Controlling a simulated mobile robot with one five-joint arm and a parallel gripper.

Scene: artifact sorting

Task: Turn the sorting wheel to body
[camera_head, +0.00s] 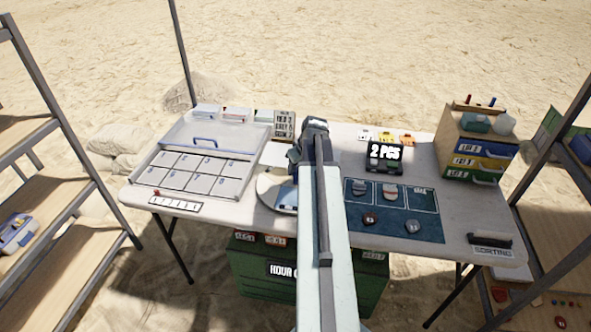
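A pale round disc, which looks like the sorting wheel (268,188), lies on the table just left of my arm. It shows a blue-grey sector near its lower edge. My arm covers its right part, and I cannot read any label or pointer on it. My gripper (314,126) is beyond the disc, over the back-middle of the table, at the end of my outstretched arm. Its fingers are seen from behind, so I cannot tell whether they are open or shut or touch anything.
A white compartment tray (149,181) with a clear lid stands left on the table (468,222). Right of my arm are a dark blue mat (428,228) and a black "2 PCS" display (384,157). A drawer box (478,150) stands at the right end. Shelves flank the table.

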